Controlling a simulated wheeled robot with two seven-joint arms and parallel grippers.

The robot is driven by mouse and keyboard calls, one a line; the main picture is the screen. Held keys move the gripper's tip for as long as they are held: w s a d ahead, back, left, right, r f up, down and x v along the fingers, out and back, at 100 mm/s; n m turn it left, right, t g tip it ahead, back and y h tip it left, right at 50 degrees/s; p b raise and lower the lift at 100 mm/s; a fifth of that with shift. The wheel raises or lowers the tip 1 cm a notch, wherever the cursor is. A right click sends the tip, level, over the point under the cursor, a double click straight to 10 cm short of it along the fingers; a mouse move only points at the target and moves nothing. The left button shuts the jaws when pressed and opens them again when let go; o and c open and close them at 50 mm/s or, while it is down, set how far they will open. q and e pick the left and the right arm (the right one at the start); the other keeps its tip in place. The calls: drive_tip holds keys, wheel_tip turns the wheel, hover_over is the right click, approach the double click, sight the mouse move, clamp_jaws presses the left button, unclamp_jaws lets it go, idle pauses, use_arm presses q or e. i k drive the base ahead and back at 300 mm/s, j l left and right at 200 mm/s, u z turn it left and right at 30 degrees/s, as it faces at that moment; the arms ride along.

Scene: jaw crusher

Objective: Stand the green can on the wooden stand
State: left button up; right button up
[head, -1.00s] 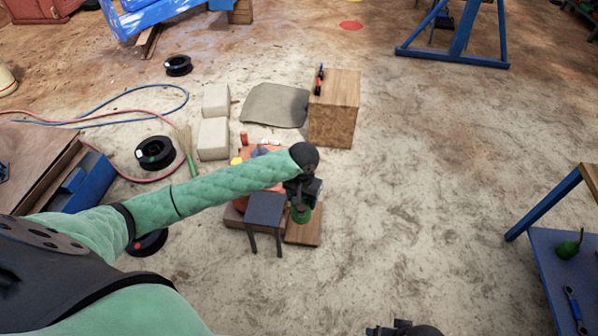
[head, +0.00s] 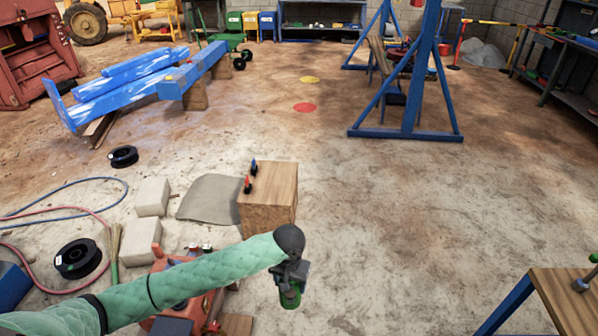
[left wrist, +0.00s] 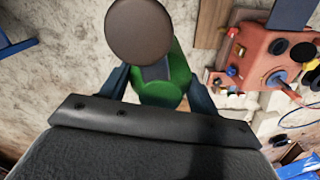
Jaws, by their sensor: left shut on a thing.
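My left gripper (head: 290,274) is shut on the green can (head: 290,296) and holds it off the floor, to the right of the red machine. The left wrist view shows the can (left wrist: 176,72) between the two dark fingers of the gripper (left wrist: 158,88), with a round brown end. The fingers and palm hide part of the can. The wooden block (head: 268,214), which looks like the stand, is beyond the gripper. A small red item and a small blue item stand near the left edge of its top; the rest is bare. My right gripper is out of view.
The red machine (left wrist: 258,50) is beside the can in the left wrist view. Two pale blocks (head: 151,196) and a grey mat (head: 210,198) lie left of the wooden block. A workbench (head: 560,296) is at the right. Open floor lies between.

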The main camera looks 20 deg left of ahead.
sight(275, 187)
drive_tip(key=i+j, duration=0.1)
drive_tip(key=i, duration=1.5)
drive_tip(key=i+j, duration=0.35)
drive_tip(key=j, duration=0.15)
